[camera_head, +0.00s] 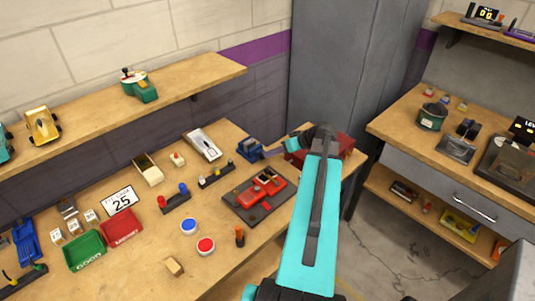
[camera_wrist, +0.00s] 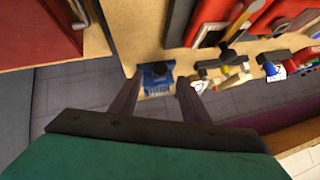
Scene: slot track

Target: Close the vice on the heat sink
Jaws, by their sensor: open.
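A small blue vice (camera_head: 249,149) stands at the far right end of the workbench. In the wrist view the blue vice (camera_wrist: 157,76) lies beyond my fingertips, roughly between them in the picture. A pale ribbed patch shows on its near side; I cannot tell if this is the heat sink. The gap between the vice's jaws cannot be made out. My gripper (camera_head: 270,152) is just right of the vice in the head view. In the wrist view my gripper (camera_wrist: 158,88) has its two fingers spread, with nothing held between them.
A red box (camera_head: 345,143) stands behind my arm, right of the vice; it shows at upper left in the wrist view (camera_wrist: 35,30). A dark tray with a red car body (camera_head: 262,187) lies in front of the vice. A shelf (camera_head: 195,85) runs above the bench.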

